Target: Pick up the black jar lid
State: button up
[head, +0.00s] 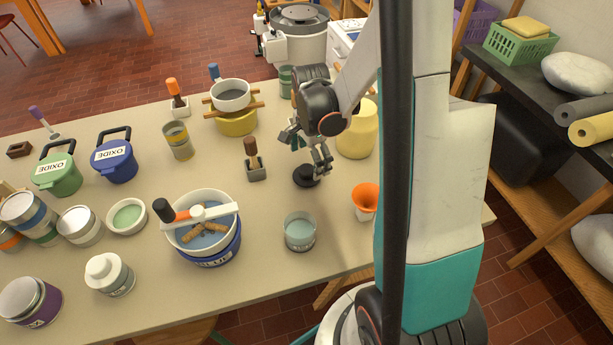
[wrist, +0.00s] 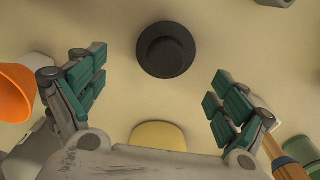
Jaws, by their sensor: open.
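My gripper (head: 308,156) is above the table, close over the lid in the head view. In the wrist view my gripper (wrist: 158,98) is open, its teal-padded fingers spread wide to left and right. The lid appears beyond the fingertips, between their lines, and apart from both. Nothing is held.
An orange funnel (head: 366,198) stands right of the lid, and a glass jar (head: 299,232) stands in front. A yellow jar (head: 358,135) is behind my gripper. A brush in a grey holder (head: 255,168) is to the left. Bare tabletop surrounds the lid.

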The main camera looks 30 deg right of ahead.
aim_at(309, 168)
jog(key=shift+w+f+b, duration=0.2)
jog(key=shift+f+b, duration=0.5)
jog(key=shift+f, duration=0.65)
jog(key=shift+w+f+b, duration=0.2)
jog(key=shift+f+b, duration=0.45)
jog(key=shift+f, duration=0.7)
jog(key=shift+c, duration=0.6)
jog(key=shift+s+r, duration=0.1)
jog(key=shift+s, duration=0.05)
jog(key=c, duration=1.4)
